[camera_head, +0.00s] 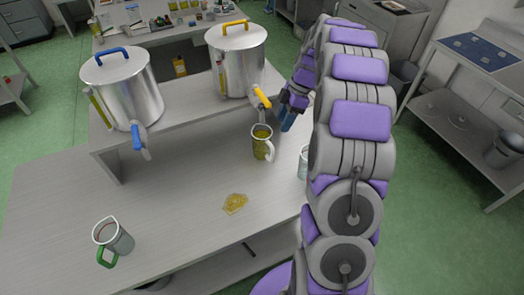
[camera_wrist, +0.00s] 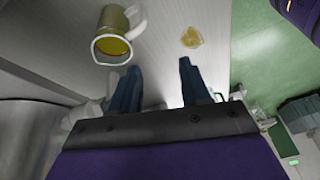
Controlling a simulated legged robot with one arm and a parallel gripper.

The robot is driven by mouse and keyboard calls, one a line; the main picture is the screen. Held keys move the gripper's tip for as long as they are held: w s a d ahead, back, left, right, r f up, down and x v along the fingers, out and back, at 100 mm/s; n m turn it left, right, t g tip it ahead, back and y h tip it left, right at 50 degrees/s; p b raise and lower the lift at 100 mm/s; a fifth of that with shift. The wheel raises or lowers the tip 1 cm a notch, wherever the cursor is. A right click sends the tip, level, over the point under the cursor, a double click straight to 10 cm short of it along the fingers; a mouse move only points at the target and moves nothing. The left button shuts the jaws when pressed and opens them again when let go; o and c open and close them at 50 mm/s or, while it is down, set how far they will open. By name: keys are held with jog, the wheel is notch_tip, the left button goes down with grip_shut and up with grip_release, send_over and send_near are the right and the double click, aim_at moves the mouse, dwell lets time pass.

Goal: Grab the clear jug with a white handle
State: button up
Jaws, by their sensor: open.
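A clear jug with a white handle (camera_head: 261,146) stands upright on the bench below the yellow-handled tap, with yellow-green oil in it. In the wrist view this jug (camera_wrist: 113,35) is at the upper left, its white handle on its right side. My gripper (camera_head: 289,116) is open and empty, right of the jug and higher in the head view. In the wrist view my gripper (camera_wrist: 160,72) has its fingers spread, the left one near the jug's rim but not around it. Another clear jug (camera_head: 303,164) is mostly hidden behind my arm, its handle not visible.
A green-handled jug (camera_head: 116,238) stands at the front left. A yellow oil puddle (camera_head: 235,203) lies on the bench, also in the wrist view (camera_wrist: 191,37). Steel tanks with blue (camera_head: 125,92) and yellow (camera_head: 237,65) handles stand on the raised shelf. The bench's left part is clear.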

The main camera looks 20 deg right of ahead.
jog(key=w+d+f+n, duration=0.1)
jog(key=d+f+n, duration=0.1)
jog(key=d+f, duration=0.25)
send_near(265, 148)
jog(key=s+f, duration=0.4)
jog(key=s, duration=0.1)
jog(key=shift+t, duration=0.3)
jog(key=x, duration=0.2)
jog(key=b+x, duration=0.1)
jog(key=x, duration=0.2)
jog(key=shift+w+f, duration=0.25)
jog(key=shift+f, duration=0.05)
jog(key=shift+c, duration=0.2)
grip_shut()
